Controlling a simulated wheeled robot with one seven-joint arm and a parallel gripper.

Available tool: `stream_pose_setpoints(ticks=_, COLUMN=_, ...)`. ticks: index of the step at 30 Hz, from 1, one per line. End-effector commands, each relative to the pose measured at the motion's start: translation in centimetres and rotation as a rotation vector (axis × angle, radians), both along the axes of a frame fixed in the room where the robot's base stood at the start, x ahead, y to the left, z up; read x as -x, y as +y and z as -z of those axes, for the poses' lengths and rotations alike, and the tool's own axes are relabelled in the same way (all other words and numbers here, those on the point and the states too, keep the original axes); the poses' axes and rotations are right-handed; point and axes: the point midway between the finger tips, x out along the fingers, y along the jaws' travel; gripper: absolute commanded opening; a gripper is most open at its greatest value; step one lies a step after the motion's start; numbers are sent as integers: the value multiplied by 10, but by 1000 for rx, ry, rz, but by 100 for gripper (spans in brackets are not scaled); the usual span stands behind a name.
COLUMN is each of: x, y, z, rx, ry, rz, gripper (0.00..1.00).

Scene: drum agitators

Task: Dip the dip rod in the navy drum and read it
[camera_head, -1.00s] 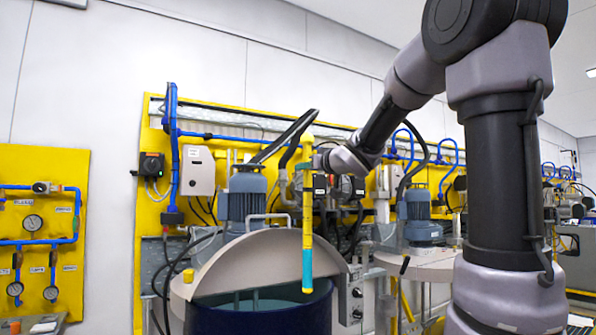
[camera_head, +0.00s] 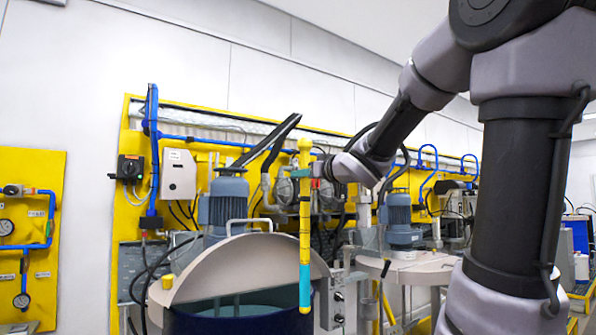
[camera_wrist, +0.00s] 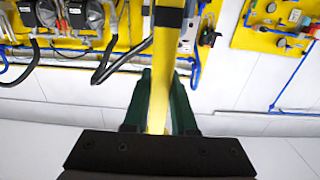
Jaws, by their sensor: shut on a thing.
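The dip rod (camera_head: 305,215) is a yellow rod with dark bands. It hangs upright, and its lower end is teal. My gripper (camera_head: 318,171) is shut on it in its upper part. In the wrist view the yellow rod (camera_wrist: 160,80) runs between the green fingers of my gripper (camera_wrist: 160,95). The navy drum (camera_head: 235,322) stands below, cut off by the bottom of the head view. Its pale lid (camera_head: 240,262) is partly raised, and liquid (camera_head: 235,308) shows inside. The rod's teal end appears in front of the lid's right edge; I cannot tell its exact depth.
A grey-blue motor (camera_head: 223,203) stands behind the lid. A second pale-lidded drum (camera_head: 410,268) with its own motor (camera_head: 401,222) is to the right. A yellow panel with gauges (camera_head: 30,220) is at the left. Dark hoses hang behind the drum.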

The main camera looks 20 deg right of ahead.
Motion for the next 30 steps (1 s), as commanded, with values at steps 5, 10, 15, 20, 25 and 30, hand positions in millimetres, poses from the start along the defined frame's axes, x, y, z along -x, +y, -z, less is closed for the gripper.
stream_pose_setpoints(ticks=5, x=21, y=-7, z=16, rx=0, ry=-1, rz=0, gripper=0)
stream_pose_setpoints(ticks=10, x=41, y=-13, z=31, rx=0, ry=-1, rz=-1, gripper=0)
stream_pose_setpoints(ticks=15, x=52, y=-17, z=40, rx=0, ry=-1, rz=0, gripper=0)
stream_pose_setpoints(ticks=20, x=53, y=-17, z=41, rx=0, ry=-1, rz=0, gripper=0)
stream_pose_setpoints(ticks=25, x=53, y=-17, z=41, rx=0, ry=-1, rz=0, gripper=0)
stream_pose_setpoints(ticks=30, x=52, y=-17, z=41, rx=0, ry=-1, rz=0, gripper=0)
